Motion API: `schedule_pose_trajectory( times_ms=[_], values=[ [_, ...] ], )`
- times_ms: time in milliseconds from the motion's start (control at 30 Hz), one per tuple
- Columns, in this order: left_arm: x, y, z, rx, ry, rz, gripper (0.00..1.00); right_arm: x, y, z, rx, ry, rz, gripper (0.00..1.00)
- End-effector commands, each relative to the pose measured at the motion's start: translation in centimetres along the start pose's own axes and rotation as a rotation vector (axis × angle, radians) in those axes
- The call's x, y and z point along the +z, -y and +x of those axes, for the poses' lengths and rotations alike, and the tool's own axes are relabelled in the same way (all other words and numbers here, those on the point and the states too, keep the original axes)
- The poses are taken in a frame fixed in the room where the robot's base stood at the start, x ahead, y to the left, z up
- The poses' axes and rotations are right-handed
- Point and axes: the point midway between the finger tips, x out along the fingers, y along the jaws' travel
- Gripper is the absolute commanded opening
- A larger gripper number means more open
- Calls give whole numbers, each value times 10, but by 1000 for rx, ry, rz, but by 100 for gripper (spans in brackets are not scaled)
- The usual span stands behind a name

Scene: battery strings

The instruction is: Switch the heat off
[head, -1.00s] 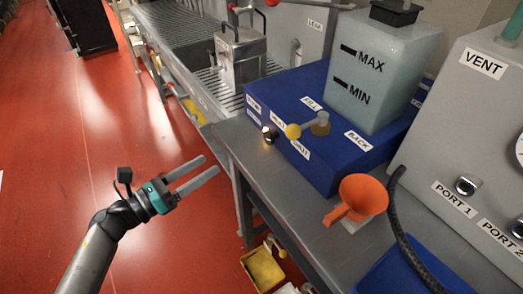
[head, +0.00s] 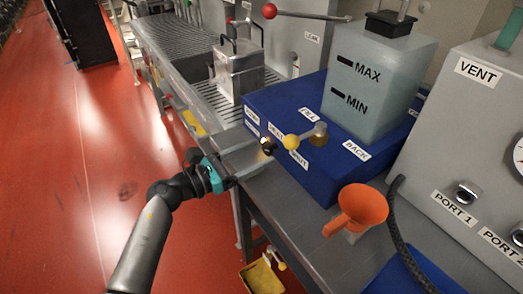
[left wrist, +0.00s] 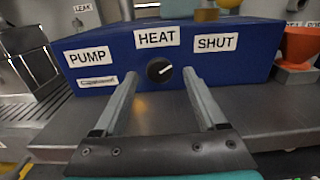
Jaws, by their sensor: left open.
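The black heat knob (left wrist: 159,69) sits on the front face of the blue box (left wrist: 250,65), just below the HEAT label (left wrist: 158,37). Its white mark points to the upper right. In the head view the knob (head: 267,146) shows small, at the tips of my left gripper (head: 254,152). In the left wrist view the open left fingers (left wrist: 160,76) point at the box, one on each side of the knob. I cannot tell whether they touch it. My right gripper is not in view.
A PUMP label (left wrist: 90,56) and a SHUT label (left wrist: 215,43) flank HEAT. A yellow-ended lever (head: 305,136) sticks out above the box front. An orange funnel (head: 362,205) stands on the bench to the right. A translucent tank (head: 375,80) stands on the box.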

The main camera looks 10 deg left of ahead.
Motion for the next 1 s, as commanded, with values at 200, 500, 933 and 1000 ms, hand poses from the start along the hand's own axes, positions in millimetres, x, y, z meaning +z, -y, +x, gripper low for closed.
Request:
schedule_pose_trajectory(
  times_ms=[200,500,933,1000],
  values=[
    [0,0,17,1,0,-1,74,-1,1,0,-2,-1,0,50],
    [0,0,18,0,-1,-1,72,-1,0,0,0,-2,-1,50],
    [0,0,18,0,-1,-1,24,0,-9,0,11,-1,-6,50],
    [0,0,18,0,-1,-1,16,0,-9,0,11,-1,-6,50]
  ],
)
